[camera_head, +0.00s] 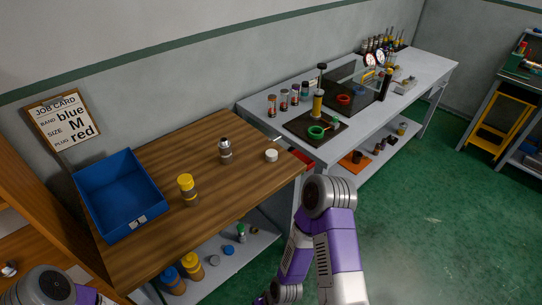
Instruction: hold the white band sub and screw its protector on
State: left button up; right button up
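A yellow-topped sub (187,188) stands upright further left on the same bench. Part of my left arm shows at the bottom left corner, and my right arm rises from the bottom centre in front of the bench. Neither gripper can be made out, and nothing on the bench is touched by my arms.
A blue bin (122,196) stands on the bench's left. A job card (62,120) on the wall reads blue, M, red. A grey bench (420,68) on the right holds vise gear and several small parts. Yellow and blue parts lie on the low shelf (262,240).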

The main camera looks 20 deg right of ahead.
aim_at(225, 145)
jog(key=z, duration=2.2)
jog(key=i, duration=1.7)
jog(key=u, duration=3.65)
jog(key=i, duration=0.1)
jog(key=z, duration=0.4)
